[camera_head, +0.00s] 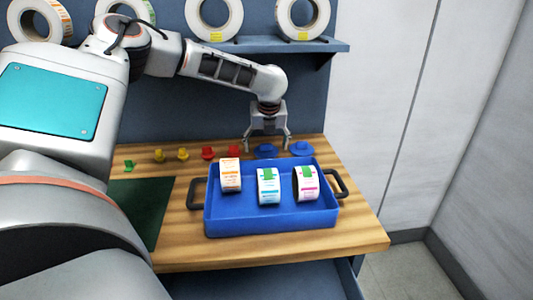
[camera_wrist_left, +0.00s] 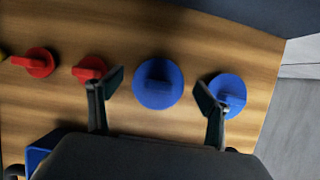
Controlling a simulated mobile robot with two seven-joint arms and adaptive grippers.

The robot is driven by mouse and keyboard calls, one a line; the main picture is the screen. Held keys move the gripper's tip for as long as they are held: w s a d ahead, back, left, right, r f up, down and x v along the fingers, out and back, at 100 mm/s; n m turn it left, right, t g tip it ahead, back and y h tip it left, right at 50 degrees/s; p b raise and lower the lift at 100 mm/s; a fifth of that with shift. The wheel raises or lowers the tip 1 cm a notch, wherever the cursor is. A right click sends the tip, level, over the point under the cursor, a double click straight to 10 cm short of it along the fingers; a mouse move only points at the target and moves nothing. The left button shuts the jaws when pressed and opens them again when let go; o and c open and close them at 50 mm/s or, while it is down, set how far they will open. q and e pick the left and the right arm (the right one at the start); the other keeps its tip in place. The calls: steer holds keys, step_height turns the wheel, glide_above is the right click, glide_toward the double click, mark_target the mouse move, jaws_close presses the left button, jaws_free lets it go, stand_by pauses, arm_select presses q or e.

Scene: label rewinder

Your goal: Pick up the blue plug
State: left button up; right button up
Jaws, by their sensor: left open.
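Two blue plugs stand at the back of the wooden table, behind the blue tray. The left blue plug (camera_head: 265,151) is a round disc with a raised grip bar. In the left wrist view this plug (camera_wrist_left: 158,83) lies between the fingers but farther out. The right blue plug (camera_head: 301,148) also shows in the wrist view (camera_wrist_left: 230,92), partly covered by a finger. My left gripper (camera_head: 267,146) is open and points down over the left blue plug. In the wrist view my left gripper (camera_wrist_left: 158,92) has its fingers wide apart with nothing held. My right gripper is not in view.
Red plugs (camera_head: 208,153), yellow plugs (camera_head: 158,155) and a green plug (camera_head: 128,165) line the back edge to the left. The blue tray (camera_head: 272,223) with several label rolls stands in front. A shelf (camera_head: 260,46) with large rolls hangs above.

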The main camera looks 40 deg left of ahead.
arm_select(q)
steer(key=c, duration=1)
steer(key=shift+c, duration=0.9)
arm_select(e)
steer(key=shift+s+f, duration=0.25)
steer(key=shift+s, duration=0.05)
arm_select(q)
steer(key=shift+r, duration=0.1)
